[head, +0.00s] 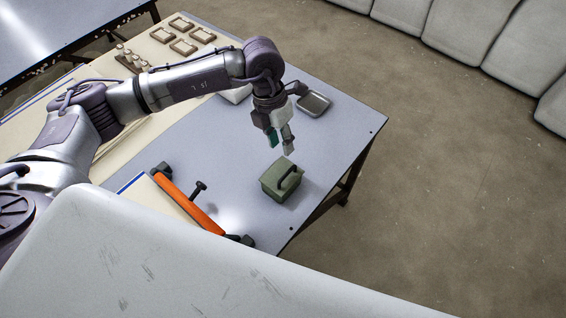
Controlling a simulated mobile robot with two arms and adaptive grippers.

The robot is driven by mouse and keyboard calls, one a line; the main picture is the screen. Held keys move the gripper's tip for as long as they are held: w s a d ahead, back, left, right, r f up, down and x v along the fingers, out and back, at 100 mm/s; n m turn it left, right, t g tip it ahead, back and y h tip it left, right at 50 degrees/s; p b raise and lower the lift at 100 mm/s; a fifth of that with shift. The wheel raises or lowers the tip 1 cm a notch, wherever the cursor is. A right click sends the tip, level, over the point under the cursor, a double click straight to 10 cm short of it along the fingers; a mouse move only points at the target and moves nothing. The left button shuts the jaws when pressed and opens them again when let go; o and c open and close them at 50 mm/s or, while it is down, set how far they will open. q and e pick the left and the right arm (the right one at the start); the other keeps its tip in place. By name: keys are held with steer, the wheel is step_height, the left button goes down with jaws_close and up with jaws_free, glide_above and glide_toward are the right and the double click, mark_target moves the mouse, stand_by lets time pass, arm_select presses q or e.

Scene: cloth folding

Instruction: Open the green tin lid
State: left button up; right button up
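The green tin (281,181) stands on the grey table (335,135), near the table's right edge. Its lid (275,176) looks closed and carries a dark arched handle (290,177). My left gripper (281,146) points down from above, a short way behind the tin and apart from it. Its fingers look spread a little, with nothing seen between them. My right gripper is not in view.
An orange bar with dark ends (188,203) lies left of the tin. A small grey tray (314,104) sits behind my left gripper. Several brown framed pieces (184,46) lie at the back left. The floor right of the table is clear.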

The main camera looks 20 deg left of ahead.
mark_target(287, 173)
arm_select(q)
steer(key=f, duration=0.3)
steer(key=d+f+p, duration=0.1)
steer(key=f, duration=0.5)
steer(key=shift+s+d+f+p, duration=0.15)
steer(key=shift+s+d+p, duration=0.1)
steer(key=shift+s+p, duration=0.05)
steer(key=shift+f, duration=0.5)
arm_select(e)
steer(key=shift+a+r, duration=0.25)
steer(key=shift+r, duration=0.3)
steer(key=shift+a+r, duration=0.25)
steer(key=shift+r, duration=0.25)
arm_select(q)
jaws_close()
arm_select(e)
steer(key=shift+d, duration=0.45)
